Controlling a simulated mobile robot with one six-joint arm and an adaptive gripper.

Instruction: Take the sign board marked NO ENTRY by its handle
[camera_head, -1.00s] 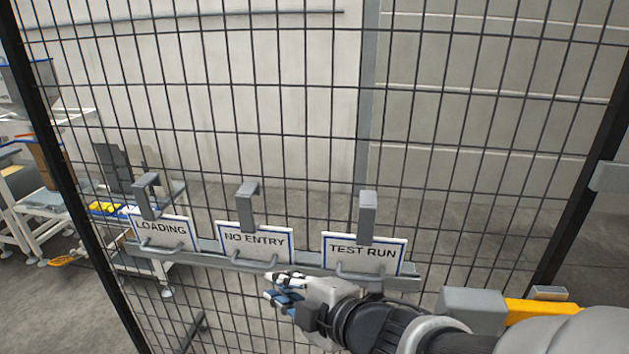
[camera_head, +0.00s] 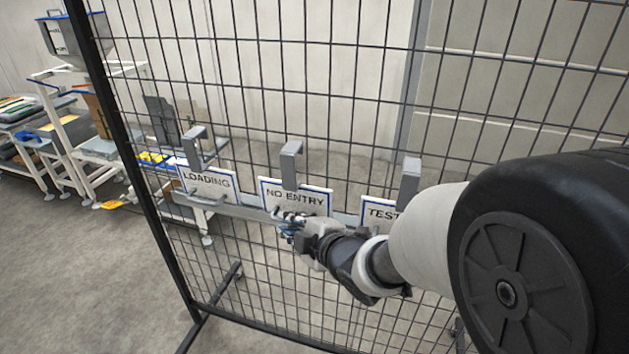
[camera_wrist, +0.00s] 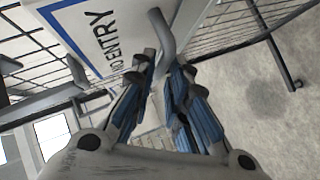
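The NO ENTRY sign board (camera_head: 296,198) is a white plate with a blue border, upright on the fence between two other boards. A grey hook (camera_head: 291,160) shows at its top. In the wrist view the board (camera_wrist: 105,30) fills the upper left, and its grey bar handle (camera_wrist: 162,32) stands out from its face. My gripper (camera_head: 283,219) is at the board's lower edge. In the wrist view my gripper (camera_wrist: 164,65) has its blue-padded fingers apart, with the handle's lower end at the gap between the tips. I cannot tell whether they touch it.
The LOADING board (camera_head: 207,183) hangs to the left and the TEST RUN board (camera_head: 378,213) to the right, partly hidden by my arm. A grey rail (camera_head: 240,212) runs along the mesh fence, with a black post (camera_head: 130,150) at left. White workbenches (camera_head: 70,150) stand beyond it.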

